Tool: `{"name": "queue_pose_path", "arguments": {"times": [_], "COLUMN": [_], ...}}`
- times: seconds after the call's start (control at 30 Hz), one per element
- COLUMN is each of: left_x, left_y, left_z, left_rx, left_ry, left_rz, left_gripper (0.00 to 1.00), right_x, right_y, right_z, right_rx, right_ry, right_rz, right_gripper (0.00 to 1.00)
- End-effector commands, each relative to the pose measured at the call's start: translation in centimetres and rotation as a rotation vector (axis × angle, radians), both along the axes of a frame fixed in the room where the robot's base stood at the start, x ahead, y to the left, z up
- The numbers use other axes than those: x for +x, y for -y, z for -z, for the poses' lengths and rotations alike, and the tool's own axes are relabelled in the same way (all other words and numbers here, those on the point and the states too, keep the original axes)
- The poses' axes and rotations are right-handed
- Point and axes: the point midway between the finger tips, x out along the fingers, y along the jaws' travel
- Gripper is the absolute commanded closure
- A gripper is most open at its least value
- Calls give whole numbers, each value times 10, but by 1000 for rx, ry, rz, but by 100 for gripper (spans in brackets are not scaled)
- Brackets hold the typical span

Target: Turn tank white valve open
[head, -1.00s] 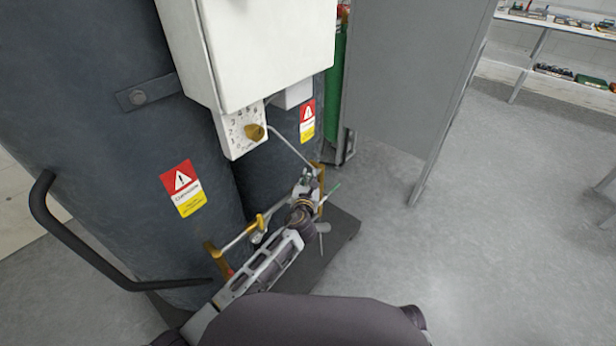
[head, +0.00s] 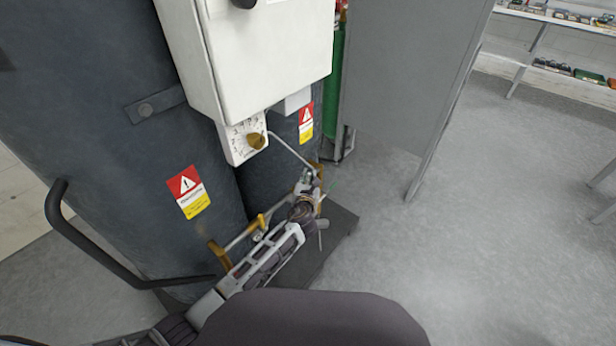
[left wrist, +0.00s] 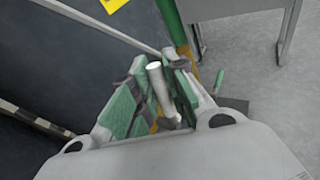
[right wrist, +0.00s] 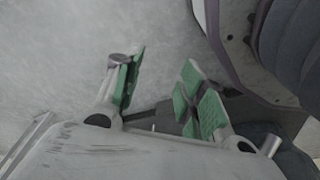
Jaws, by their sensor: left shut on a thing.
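The dark tanks (head: 130,200) fill the left of the head view, with brass pipes (head: 240,238) low on their front. My left gripper (head: 308,182) reaches these fittings near the base of the rear tank. In the left wrist view, the white valve handle (left wrist: 160,88) lies between the green pads of my left gripper (left wrist: 154,85), which is shut on it. The handle is tilted there. In the head view the gripper hides it. My right gripper (right wrist: 160,85) shows only in the right wrist view. Its fingers are apart, with nothing between them.
A white control box (head: 265,60) with a brass knob (head: 256,140) hangs above my left arm. A black bent handrail (head: 110,255) stands at the left. A grey panel (head: 400,75) stands behind. The floor (head: 480,230) at the right is clear.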

Motion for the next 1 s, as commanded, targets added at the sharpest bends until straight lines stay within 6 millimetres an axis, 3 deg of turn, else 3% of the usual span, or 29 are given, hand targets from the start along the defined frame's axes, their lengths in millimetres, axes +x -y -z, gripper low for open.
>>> {"name": "queue_pose_path", "arguments": {"times": [0.7, 1.0], "left_x": [4, 5], "left_y": [2, 3], "left_z": [-1, 0], "left_rx": [38, 55], "left_ry": [-50, -73], "left_rz": [-1, -1], "left_gripper": [100, 100], "right_x": [-43, -62], "right_y": [37, 49], "right_z": [60, 67], "right_rx": [-28, -39], "right_ry": [40, 29], "right_rz": [7, 4], "right_gripper": [60, 60]}}
